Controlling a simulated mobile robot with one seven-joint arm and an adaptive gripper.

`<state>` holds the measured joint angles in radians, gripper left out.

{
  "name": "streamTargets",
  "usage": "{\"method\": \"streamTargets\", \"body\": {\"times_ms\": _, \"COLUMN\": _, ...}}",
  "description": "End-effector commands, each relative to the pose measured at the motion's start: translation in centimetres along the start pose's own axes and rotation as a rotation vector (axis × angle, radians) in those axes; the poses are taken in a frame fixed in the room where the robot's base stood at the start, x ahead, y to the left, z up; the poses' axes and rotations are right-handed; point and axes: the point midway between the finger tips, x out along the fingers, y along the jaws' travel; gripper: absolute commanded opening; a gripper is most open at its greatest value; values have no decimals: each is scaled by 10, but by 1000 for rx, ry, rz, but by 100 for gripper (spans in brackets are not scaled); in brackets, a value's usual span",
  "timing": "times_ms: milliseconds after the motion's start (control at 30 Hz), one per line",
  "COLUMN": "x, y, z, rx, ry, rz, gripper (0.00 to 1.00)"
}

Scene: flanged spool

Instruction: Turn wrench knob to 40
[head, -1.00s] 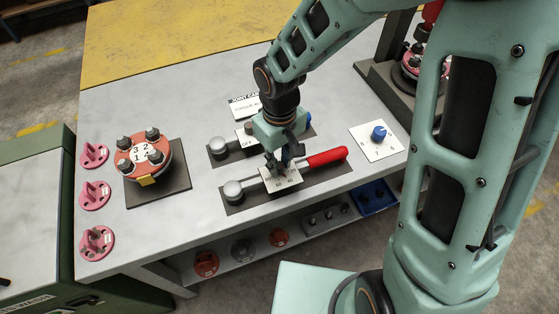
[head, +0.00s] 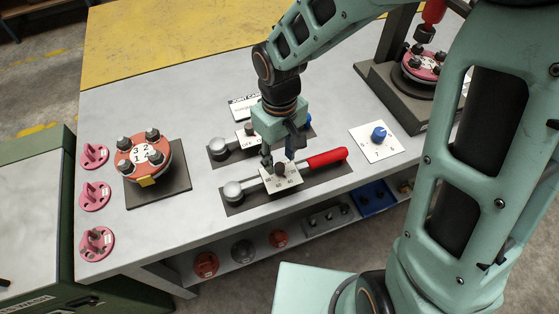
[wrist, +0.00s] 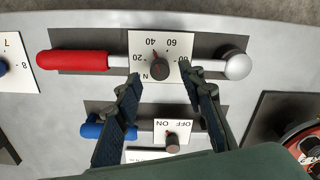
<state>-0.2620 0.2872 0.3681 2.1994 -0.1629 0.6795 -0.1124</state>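The red-handled torque wrench (head: 325,158) lies on a dark plate near the table's front edge; it also shows in the wrist view (wrist: 78,61). Its white dial plate (wrist: 172,46) reads 20, 40 and 60 and carries the dark round wrench knob (wrist: 159,69), which is also in the head view (head: 280,169). In the wrist view the knob's red mark points up and slightly left, in line with 40. My gripper (head: 279,160) is open and empty over the knob. In the wrist view its fingertips (wrist: 164,80) stand apart on either side of the knob, not touching it.
A blue-handled wrench (wrist: 90,130) with an ON/OFF knob (wrist: 172,143) lies behind, close under my gripper. A blue knob (head: 379,133) on a white plate is to the right. The numbered spool (head: 143,155) and pink flanges (head: 95,195) are at left.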

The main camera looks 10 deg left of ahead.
Motion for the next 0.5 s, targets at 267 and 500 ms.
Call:
{"method": "streamTargets", "body": {"times_ms": 267, "x": -60, "y": 1, "z": -1, "rx": 1, "ry": 6, "rz": 4, "gripper": 37}}
{"method": "streamTargets", "body": {"times_ms": 500, "x": -88, "y": 0, "z": -1, "rx": 1, "ry": 2, "rz": 1, "gripper": 37}}
